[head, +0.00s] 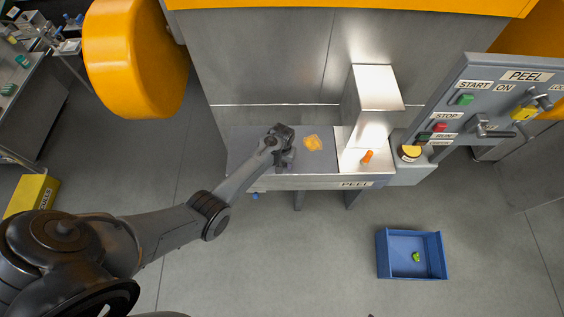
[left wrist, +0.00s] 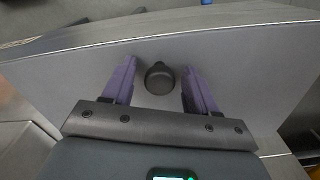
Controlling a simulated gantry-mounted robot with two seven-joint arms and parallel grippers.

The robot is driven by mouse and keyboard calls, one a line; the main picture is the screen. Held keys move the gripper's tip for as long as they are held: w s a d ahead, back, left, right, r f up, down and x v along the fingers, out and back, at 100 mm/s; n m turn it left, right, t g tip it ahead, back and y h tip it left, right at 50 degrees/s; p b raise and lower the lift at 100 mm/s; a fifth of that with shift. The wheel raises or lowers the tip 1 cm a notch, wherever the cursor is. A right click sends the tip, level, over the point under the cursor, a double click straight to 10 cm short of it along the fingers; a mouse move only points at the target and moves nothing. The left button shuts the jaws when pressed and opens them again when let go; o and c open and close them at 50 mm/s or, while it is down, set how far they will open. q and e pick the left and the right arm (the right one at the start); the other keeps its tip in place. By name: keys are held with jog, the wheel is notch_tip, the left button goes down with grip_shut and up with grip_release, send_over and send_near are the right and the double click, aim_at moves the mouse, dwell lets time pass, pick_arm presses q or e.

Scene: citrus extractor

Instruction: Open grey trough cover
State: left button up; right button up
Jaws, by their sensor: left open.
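The grey trough cover (head: 245,145) lies flat on the front of the machine, left of the bright metal chute. It fills much of the left wrist view (left wrist: 245,65), where a dark round knob (left wrist: 159,79) stands on it. My left gripper (head: 288,160) is over the cover. In the left wrist view its purple fingers (left wrist: 160,85) are open, one on each side of the knob, with gaps between. In the head view the knob is hidden by my gripper. My right gripper is not in view.
An orange patch (head: 313,143) is on the grey surface right of my gripper. A metal chute (head: 375,95) and a control panel (head: 490,100) stand to the right. The floor in front is otherwise clear.

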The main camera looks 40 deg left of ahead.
pick_arm(q)
grip_shut()
jog(key=shift+r, duration=0.1)
